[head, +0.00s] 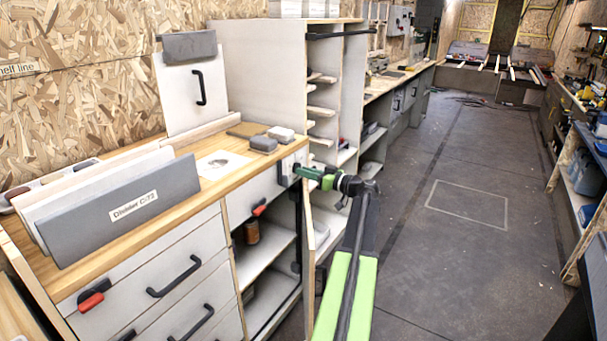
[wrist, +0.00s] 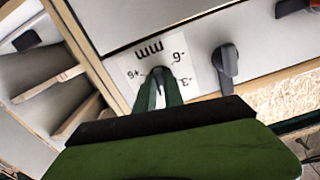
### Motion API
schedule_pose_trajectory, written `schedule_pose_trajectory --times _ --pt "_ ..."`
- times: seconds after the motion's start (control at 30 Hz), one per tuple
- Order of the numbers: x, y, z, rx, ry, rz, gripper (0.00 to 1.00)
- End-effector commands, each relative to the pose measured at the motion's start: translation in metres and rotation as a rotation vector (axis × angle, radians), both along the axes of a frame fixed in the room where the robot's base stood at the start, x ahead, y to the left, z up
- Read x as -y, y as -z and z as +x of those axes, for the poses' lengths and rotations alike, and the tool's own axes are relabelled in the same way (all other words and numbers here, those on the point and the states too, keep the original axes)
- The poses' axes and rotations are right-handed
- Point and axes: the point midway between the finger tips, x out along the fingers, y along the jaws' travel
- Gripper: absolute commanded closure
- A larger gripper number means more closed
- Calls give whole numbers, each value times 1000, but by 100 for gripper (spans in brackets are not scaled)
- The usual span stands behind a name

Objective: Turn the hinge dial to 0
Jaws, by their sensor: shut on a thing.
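The hinge dial (wrist: 158,82) is at the middle of the wrist view, on a white plate (wrist: 192,52) marked mm, with -6, -3 and +6 readable upside down. The fingers hide part of the dial and its scale, so I cannot tell its exact setting. My gripper (wrist: 160,96) is shut on the dial, with one green finger on each side. In the head view my gripper (head: 301,171) reaches from the right to the white plate (head: 290,166) at the right end of the counter; the dial itself is hidden there.
A dark grey lever (wrist: 227,64) stands right beside the plate. An open cabinet door (head: 308,250) hangs below my gripper. The wooden counter (head: 205,190) holds grey blocks (head: 263,144) and a divider rack (head: 125,210). The floor (head: 440,250) to the right is clear.

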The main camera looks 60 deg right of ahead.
Motion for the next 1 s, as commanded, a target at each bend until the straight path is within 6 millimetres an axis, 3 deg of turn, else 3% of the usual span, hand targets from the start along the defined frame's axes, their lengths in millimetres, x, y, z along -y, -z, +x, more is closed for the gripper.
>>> schedule_pose_trajectory --times 0.33,0.87,0.9,1.0 --pt "3 -2 0 5 7 -128 100" --pt "3 -2 0 5 6 -148 100" --pt "3 -2 0 5 6 -148 83" --pt "2 -2 0 3 5 -148 70"
